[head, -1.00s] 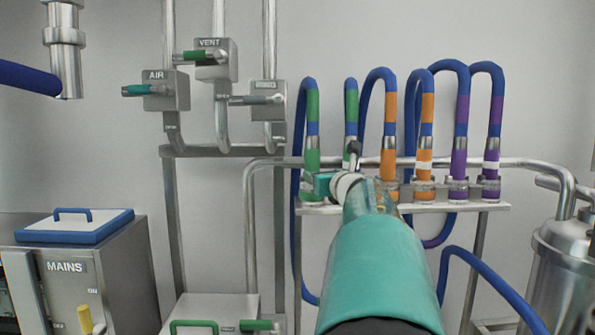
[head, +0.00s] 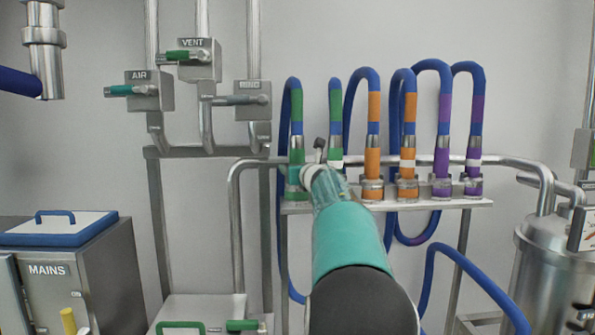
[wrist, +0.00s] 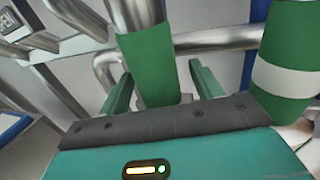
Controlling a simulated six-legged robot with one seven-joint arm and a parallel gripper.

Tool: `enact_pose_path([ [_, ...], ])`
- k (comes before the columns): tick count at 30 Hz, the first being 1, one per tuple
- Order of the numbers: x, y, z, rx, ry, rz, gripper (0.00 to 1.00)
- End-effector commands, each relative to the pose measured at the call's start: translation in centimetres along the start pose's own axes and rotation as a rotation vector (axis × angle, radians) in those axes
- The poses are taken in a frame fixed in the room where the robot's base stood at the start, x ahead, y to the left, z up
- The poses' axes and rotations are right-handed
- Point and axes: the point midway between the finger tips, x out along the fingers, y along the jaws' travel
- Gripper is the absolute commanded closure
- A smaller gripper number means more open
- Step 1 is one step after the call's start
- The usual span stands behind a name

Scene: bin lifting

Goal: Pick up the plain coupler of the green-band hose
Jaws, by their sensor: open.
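The green-band hose is blue with green bands, and both its ends stand at the left end of the rack. Its plain coupler (head: 296,148) is the left one; it also shows in the wrist view (wrist: 150,58) as a green sleeve under a metal collar. The other green coupler (head: 336,140) has a white ring, clear at right in the wrist view (wrist: 284,78). My gripper (wrist: 163,88) is open, with the plain coupler showing between its two green fingers. I cannot tell whether either finger touches it. In the head view, my arm partly hides the gripper and the ringed coupler's lower part.
Orange-band (head: 373,160) and purple-band (head: 442,160) couplers stand close on the right along the rack shelf (head: 440,204). A metal pipe (head: 510,162) runs behind them. Valve boxes (head: 150,91) hang at left, above a MAINS cabinet (head: 85,275). A steel vessel (head: 545,265) stands at right.

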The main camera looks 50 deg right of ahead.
Motion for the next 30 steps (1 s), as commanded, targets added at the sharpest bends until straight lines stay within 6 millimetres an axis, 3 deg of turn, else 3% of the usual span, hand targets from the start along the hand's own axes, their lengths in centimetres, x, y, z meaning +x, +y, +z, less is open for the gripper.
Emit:
enact_pose_path([
  [5,0.0,0.1,0.0,0.0,0.0,0.001,0.35],
  [6,0.0,0.1,0.0,0.0,0.0,0.001,0.39],
  [14,0.0,0.1,0.0,0.001,0.0,0.001,0.9],
  [23,0.0,0.1,0.3,0.0,-0.002,0.001,0.92],
  [30,0.0,0.2,1.5,-0.002,-0.004,0.003,0.92],
])
